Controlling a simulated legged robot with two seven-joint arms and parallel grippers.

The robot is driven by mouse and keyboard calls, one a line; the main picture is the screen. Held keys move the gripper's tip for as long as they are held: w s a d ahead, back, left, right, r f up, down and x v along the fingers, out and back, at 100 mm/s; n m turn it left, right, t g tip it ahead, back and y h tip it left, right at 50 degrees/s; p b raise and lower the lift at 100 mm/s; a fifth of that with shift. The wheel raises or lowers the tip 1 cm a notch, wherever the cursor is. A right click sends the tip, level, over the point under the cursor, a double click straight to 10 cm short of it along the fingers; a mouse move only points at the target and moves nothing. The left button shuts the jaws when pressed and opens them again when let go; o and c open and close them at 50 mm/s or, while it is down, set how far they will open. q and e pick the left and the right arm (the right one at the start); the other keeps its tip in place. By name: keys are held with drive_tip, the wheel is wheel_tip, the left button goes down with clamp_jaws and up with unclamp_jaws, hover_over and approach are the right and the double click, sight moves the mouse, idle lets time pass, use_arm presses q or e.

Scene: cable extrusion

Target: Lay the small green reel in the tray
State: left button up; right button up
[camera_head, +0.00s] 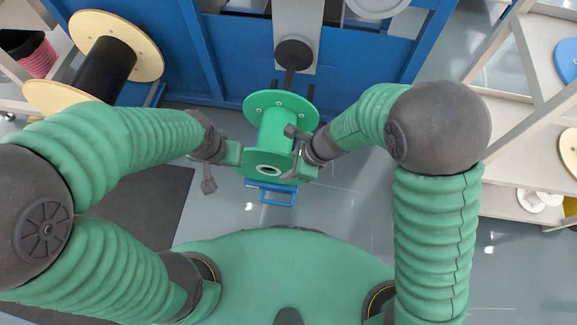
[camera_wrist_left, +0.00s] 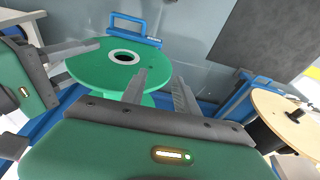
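The small green reel (camera_head: 277,130) is at the centre of the head view, its near flange facing up toward me. In the left wrist view its flange (camera_wrist_left: 97,69) shows a white-rimmed centre hole. My left gripper (camera_head: 236,156) is at the flange's left side. In the left wrist view its fingers (camera_wrist_left: 162,76) are apart, one overlapping the flange edge, the other beyond it. My right gripper (camera_head: 295,172) is at the flange's right side. Its fingers look apart, one over the flange face. A blue frame (camera_head: 272,199) shows below the reel; I cannot tell whether it is the tray.
A larger reel with wooden flanges (camera_head: 133,44) and a black core stands at upper left. A blue machine frame (camera_head: 235,50) spans the back. Pale shelves (camera_head: 500,140) stand at right. A dark mat (camera_head: 150,205) and open grey floor lie in front.

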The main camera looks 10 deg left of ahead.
drive_tip(key=p+v, duration=0.8)
drive_tip(key=v, duration=0.8)
drive_tip(key=w+d+r+m+t, duration=0.4)
drive_tip(key=w+m, duration=0.3)
drive_tip(key=m, duration=0.6)
drive_tip(key=s+d+m+t+h, duration=0.1)
drive_tip(key=d+m+h, duration=0.2)
drive_tip(key=d+m, duration=0.7)
drive_tip(key=s+d+m+t+h, duration=0.1)
drive_tip(key=d+m+h, duration=0.2)
drive_tip(key=m, duration=1.4)
drive_tip(key=s+f+m+g, duration=0.1)
drive_tip(key=s+m+g, duration=0.2)
drive_tip(key=s+m, duration=0.7)
wheel_tip(320, 180, up, 22)
drive_tip(key=w+m+p, duration=0.1)
drive_tip(key=m+p, duration=0.2)
drive_tip(key=p, duration=1.9)
drive_tip(key=shift+w+d+f+m+g+y+p, duration=0.15)
drive_tip(key=shift+w+f+m+g+y+p, duration=0.05)
drive_tip(key=shift+w+m+g+y+p, duration=0.15)
